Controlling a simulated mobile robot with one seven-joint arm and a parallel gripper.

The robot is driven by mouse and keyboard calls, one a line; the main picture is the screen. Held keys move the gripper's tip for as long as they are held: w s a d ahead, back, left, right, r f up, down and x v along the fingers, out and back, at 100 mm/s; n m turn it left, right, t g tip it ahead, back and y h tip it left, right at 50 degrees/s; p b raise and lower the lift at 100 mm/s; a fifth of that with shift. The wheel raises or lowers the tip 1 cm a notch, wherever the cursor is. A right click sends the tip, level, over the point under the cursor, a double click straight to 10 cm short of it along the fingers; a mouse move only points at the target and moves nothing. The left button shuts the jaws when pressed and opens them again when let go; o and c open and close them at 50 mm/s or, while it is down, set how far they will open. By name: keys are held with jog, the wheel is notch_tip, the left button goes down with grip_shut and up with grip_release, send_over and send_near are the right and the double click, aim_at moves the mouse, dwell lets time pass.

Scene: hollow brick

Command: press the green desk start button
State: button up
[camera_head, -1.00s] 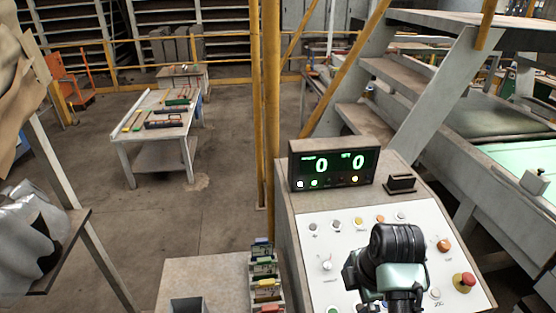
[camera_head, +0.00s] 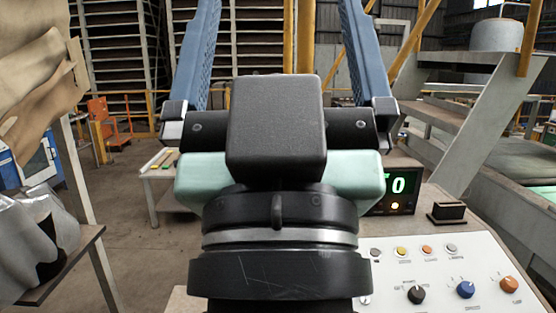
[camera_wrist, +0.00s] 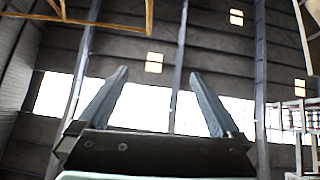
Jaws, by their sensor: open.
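My gripper (camera_head: 279,35) fills the middle of the head view, close to the camera. Its two blue fingers stand wide apart and point up, with nothing between them. The fingers also show in the wrist view (camera_wrist: 159,75), open against the hall's wall and windows. The sloped white control panel (camera_head: 468,270) is at the lower right of the head view, partly behind my wrist. It carries several small buttons and knobs, among them a blue knob (camera_head: 465,289) and an orange one (camera_head: 509,284).
A display (camera_head: 402,190) with green digits and a small black block (camera_head: 447,212) sit atop the console. Grey stairs (camera_head: 480,110) rise behind it. A table (camera_head: 158,185) stands at left, partly hidden. A side shelf (camera_head: 60,258) with grey sacks is at lower left.

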jog(key=shift+s+r, duration=0.2)
jog(key=shift+s, duration=0.35)
jog(key=shift+w, duration=0.1)
grip_shut()
dwell(1.2)
